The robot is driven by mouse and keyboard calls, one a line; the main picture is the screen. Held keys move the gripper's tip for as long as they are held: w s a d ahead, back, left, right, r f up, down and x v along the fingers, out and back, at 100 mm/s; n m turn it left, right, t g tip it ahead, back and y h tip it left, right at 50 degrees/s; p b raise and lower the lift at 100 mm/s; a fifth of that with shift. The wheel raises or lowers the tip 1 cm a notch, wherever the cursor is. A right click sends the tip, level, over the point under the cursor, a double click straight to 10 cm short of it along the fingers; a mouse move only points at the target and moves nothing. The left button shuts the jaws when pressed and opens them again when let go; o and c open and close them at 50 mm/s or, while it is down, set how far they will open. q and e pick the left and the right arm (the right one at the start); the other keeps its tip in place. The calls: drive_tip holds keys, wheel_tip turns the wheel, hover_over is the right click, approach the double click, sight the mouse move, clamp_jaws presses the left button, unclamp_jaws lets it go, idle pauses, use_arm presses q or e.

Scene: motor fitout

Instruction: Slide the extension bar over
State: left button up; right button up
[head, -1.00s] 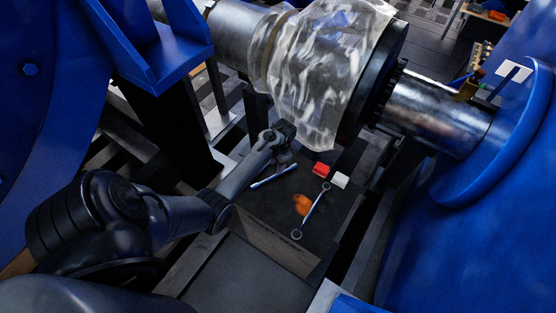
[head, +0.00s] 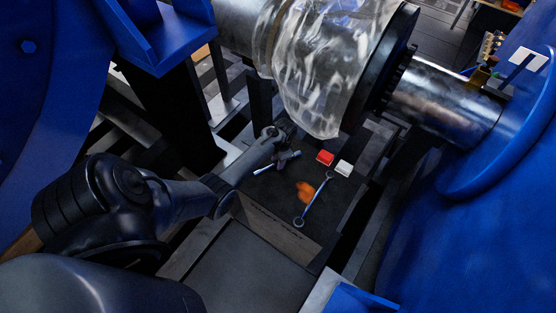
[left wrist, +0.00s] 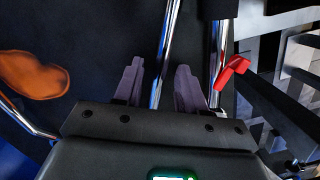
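A chrome bar (head: 264,169) lies on the dark mat (head: 262,205) under my left gripper; I take it for the extension bar. My left gripper (head: 282,159) reaches down over it. In the left wrist view the left gripper (left wrist: 158,80) has its two fingers apart, with a chrome bar (left wrist: 168,45) running lengthwise between them. Gaps show on both sides, so it does not look gripped. I cannot tell which of the two is the extension bar. My right gripper is not in view.
A plastic-wrapped shaft (head: 325,75) hangs close above. Blue housings (head: 480,225) flank both sides.

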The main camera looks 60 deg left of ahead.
use_arm(q)
clamp_jaws()
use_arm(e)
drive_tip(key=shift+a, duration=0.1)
use_arm(q)
drive_tip(key=shift+d, duration=0.1)
